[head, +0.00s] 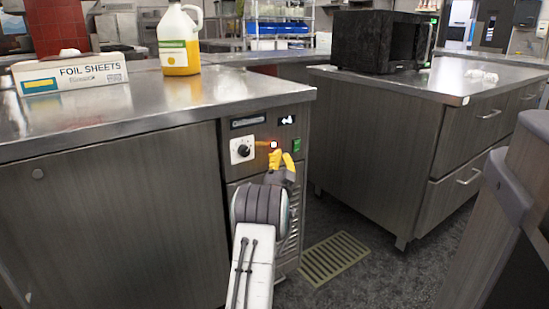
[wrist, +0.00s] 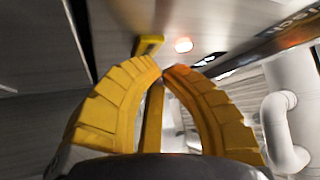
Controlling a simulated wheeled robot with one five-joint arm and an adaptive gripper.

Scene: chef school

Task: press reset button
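A control panel (head: 264,150) is on the front of the steel counter. It carries a small glowing red-white light or button (head: 273,145), a dark knob on a white plate (head: 242,150) and a green switch (head: 296,144). No reset label is legible, so I cannot tell which is the reset button. My yellow gripper (head: 280,155) is just in front of the panel, below the glowing spot. In the wrist view my gripper (wrist: 162,72) has its fingertips together with nothing between them. The glowing spot (wrist: 183,45) lies just beyond the tips; contact is not visible.
On the counter top (head: 130,110) stand a foil sheets box (head: 72,73) and a jug of yellow liquid (head: 180,42). A second counter (head: 375,145) with a black microwave (head: 378,41) is at right. A floor grate (head: 334,258) lies between the units.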

